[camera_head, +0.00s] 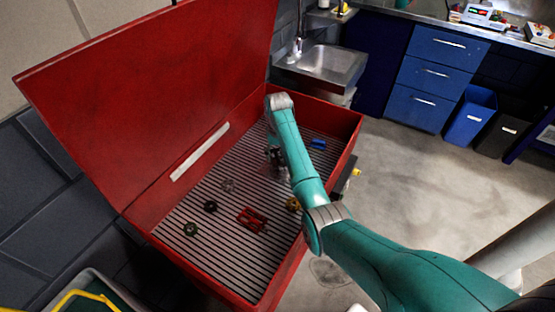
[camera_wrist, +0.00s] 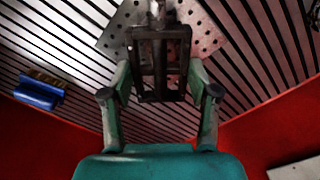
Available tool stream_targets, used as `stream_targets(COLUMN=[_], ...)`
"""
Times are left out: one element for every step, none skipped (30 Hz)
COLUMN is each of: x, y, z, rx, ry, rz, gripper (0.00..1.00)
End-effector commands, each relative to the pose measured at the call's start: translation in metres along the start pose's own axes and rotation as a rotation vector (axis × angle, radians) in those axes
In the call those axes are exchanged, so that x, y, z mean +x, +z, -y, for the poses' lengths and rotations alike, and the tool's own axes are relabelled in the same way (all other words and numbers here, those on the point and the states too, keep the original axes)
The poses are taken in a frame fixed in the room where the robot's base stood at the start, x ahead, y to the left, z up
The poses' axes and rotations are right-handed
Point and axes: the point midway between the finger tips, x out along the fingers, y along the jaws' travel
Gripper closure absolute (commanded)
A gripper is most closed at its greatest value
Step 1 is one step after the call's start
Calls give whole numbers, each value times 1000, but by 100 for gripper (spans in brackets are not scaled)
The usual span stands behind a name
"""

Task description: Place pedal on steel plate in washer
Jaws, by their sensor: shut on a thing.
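The washer (camera_head: 283,283) is a large red bin with its lid up and a slatted floor. My gripper (camera_wrist: 160,72) is shut on a dark pedal (camera_wrist: 155,62), with a finger on each side of it. A grey steel plate (camera_wrist: 204,32) with round holes lies on the slats beyond the pedal in the wrist view. The pedal hides the plate's middle, and I cannot tell whether the two touch. In the head view the pedal (camera_head: 273,156) shows as a dark shape beside my arm, inside the washer, and the plate is hard to make out.
A red part (camera_head: 252,219), a black round part (camera_head: 210,206), a green round part (camera_head: 190,230), a grey part (camera_head: 228,185), a gold part (camera_head: 292,204) and a blue part (camera_head: 318,144) lie on the slats. The blue part also shows in the wrist view (camera_wrist: 38,95). Red walls surround the floor.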

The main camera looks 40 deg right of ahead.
Motion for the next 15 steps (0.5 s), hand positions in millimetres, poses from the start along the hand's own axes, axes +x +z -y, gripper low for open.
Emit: stream_targets(x=[7, 12, 17, 21, 24, 27, 28, 28, 28, 28, 28, 28, 28, 28, 29], y=[0, 1, 0, 0, 0, 0, 0, 0, 0, 0, 0, 0, 0, 0, 0], z=[0, 0, 0, 0, 0, 0, 0, 0, 0, 0, 0, 0, 0, 0, 0], rx=[0, 0, 0, 0, 0, 0, 0, 0, 0, 0, 0, 0, 0, 0, 0], ry=[0, 0, 0, 0, 0, 0, 0, 0, 0, 0, 0, 0, 0, 0, 0], rz=[2, 3, 3, 2, 2, 2, 1, 0, -1, -1, -1, -1, 0, 0, 0], gripper=[81, 81, 81, 81, 81, 81, 81, 81, 81, 81, 81, 81, 81, 81, 81])
